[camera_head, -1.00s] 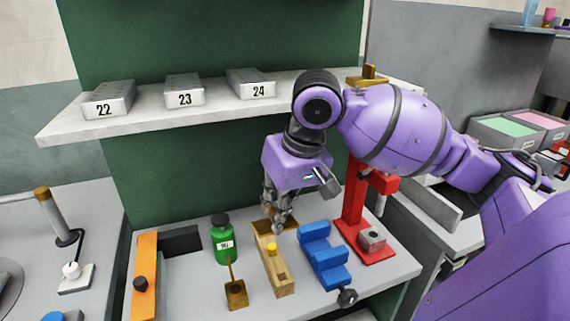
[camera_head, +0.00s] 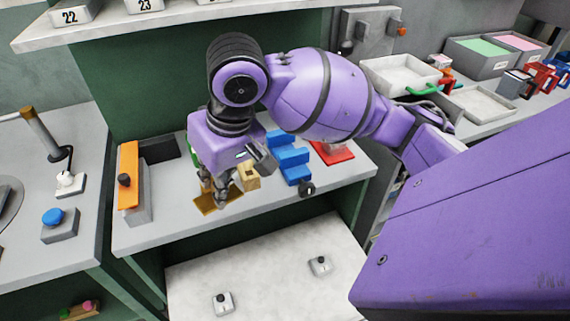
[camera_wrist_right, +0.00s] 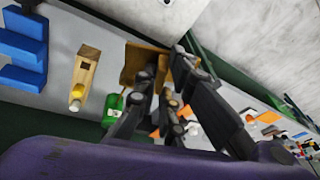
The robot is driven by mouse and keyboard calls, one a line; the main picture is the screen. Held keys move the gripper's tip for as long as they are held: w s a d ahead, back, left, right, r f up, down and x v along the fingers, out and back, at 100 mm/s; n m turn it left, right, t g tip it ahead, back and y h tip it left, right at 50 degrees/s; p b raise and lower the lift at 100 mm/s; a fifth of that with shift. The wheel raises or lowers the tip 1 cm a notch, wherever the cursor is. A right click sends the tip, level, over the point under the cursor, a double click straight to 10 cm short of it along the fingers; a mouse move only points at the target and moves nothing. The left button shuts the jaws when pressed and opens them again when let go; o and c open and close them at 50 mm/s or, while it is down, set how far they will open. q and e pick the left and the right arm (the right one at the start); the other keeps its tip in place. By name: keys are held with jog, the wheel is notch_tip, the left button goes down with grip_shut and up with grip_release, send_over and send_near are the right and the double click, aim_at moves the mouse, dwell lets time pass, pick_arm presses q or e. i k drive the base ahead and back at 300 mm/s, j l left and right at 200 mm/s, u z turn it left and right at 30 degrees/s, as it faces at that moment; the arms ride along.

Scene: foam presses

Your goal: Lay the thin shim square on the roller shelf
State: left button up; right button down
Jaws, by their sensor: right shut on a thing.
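My right gripper (camera_head: 218,198) is shut on the thin shim (camera_head: 206,205), a flat brass-coloured square. It holds the shim near the front edge of the grey bench, left of the wooden block. In the right wrist view the shim (camera_wrist_right: 138,66) shows beyond the fingers (camera_wrist_right: 165,88), partly covered by them. Whether it touches the bench I cannot tell. A pale lower shelf (camera_head: 265,275) lies below the bench front, carrying two small blocks with dark knobs; no rollers can be made out. My left gripper is not in view.
The wooden block (camera_head: 250,181) and blue stepped block (camera_head: 290,163) stand right of the gripper. An orange-topped piece (camera_head: 128,175) stands at the bench's left. Numbered blocks sit on the upper shelf (camera_head: 180,22). The lower shelf's middle is clear.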

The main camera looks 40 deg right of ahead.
aim_at(276, 286)
jog(key=k+z, duration=0.15)
jog(key=z, duration=0.3)
jog(key=k+z, duration=0.1)
jog(key=z, duration=0.8)
jog(key=j+z, duration=0.15)
jog(key=z, duration=0.2)
jog(key=j+z, duration=0.1)
jog(key=z, duration=0.3)
jog(key=k+j, duration=0.1)
jog(key=j, duration=1.15)
jog(key=k+j, duration=0.15)
jog(key=j, duration=0.5)
